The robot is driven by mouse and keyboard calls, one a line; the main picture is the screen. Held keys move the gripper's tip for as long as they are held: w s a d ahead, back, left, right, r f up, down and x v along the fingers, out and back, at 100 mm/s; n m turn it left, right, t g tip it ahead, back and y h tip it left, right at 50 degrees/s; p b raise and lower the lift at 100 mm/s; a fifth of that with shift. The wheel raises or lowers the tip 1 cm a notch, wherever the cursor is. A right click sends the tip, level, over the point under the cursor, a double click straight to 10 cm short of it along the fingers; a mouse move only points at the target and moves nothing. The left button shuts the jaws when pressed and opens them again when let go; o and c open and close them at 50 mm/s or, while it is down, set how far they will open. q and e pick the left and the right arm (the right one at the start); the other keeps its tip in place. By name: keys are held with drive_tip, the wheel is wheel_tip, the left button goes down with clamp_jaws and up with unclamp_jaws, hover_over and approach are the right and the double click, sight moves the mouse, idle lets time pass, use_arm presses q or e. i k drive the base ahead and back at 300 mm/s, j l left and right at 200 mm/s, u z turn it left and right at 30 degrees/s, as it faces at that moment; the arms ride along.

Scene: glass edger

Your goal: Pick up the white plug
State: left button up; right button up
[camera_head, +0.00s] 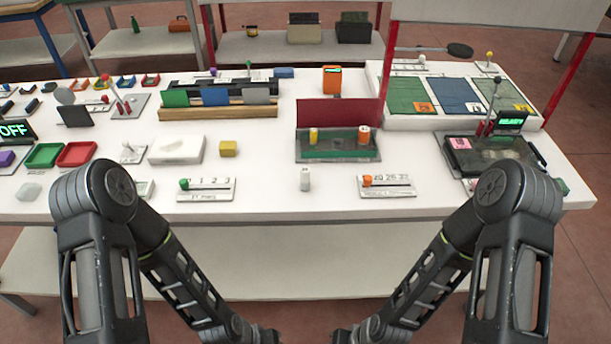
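A small white upright piece, which looks like the white plug (305,180), stands near the front edge of the white table, around the middle. It stands between two slider scales and touches neither. Both of my arms come in from the sides and their forearms slope down toward the bottom middle of the view, in front of the table. Their wrists are cut off by the bottom edge, so I cannot see the fingers of either gripper. Nothing of mine touches the white piece.
A slider scale with a green knob (207,188) lies left of the white piece, and one with an orange knob (387,186) lies right. A dark tray (338,154) with yellow and orange cylinders stands behind.

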sight(304, 171)
drive_tip(key=z, duration=2.3)
drive_tip(key=k+j, duration=0.5)
drive_tip(key=k+j+z, duration=0.1)
drive_tip(key=k+j, duration=0.35)
drive_tip(key=k, duration=0.2)
